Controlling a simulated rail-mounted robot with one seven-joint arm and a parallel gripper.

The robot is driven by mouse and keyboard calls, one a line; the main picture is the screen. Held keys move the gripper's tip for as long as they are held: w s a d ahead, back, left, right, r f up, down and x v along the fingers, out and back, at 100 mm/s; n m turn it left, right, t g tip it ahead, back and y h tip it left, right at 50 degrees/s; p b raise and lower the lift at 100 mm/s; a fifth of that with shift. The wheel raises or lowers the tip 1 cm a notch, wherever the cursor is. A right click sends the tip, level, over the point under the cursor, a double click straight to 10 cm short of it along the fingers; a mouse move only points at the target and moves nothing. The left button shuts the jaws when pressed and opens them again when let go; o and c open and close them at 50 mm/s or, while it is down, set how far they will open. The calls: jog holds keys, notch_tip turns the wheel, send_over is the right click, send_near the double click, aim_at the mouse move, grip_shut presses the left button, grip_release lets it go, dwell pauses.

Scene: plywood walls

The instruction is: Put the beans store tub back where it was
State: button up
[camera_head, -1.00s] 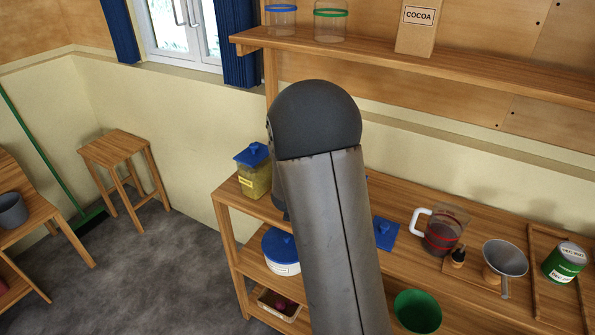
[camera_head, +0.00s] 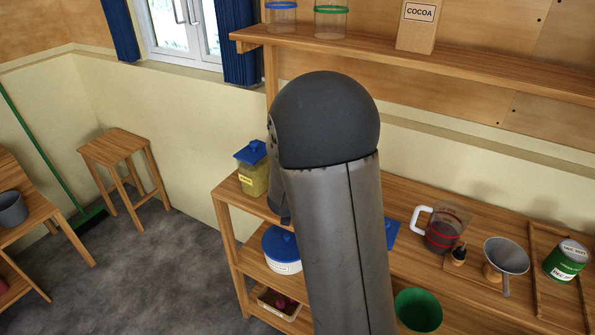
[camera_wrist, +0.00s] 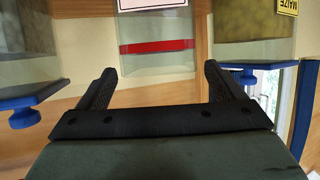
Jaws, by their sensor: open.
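In the wrist view my gripper (camera_wrist: 160,85) is open. A clear tub with a red band (camera_wrist: 158,47) and a partly cut-off white label lies ahead, between the two fingers in the picture. I cannot read that label, so I cannot tell whether it is the beans tub. I see no finger touching it. To its right in the wrist view is a tub with a yellow label reading MAIZE (camera_wrist: 288,6). A yellow-labelled tub with a blue lid (camera_head: 253,172) stands at the left end of the shelf unit in the head view. My arm hides my gripper there.
A blue lid with a knob (camera_wrist: 25,110) is at left in the wrist view. The head view shows a white tub with a blue lid (camera_head: 282,252), a jug (camera_head: 444,228), a funnel (camera_head: 505,256), a green bowl (camera_head: 418,310), and a cocoa box (camera_head: 418,26) on the upper shelf.

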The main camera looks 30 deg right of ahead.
jog(key=s+a+r+n+g+y, duration=0.2)
jog(key=s+a+n+g+y, duration=0.45)
jog(key=s+a, duration=1)
jog(key=s+g, duration=0.4)
jog(key=s, duration=1.2)
jog(key=shift+d+f+y, duration=0.15)
jog(key=shift+d+y, duration=0.2)
jog(key=shift+d, duration=0.05)
jog(key=shift+w, duration=0.1)
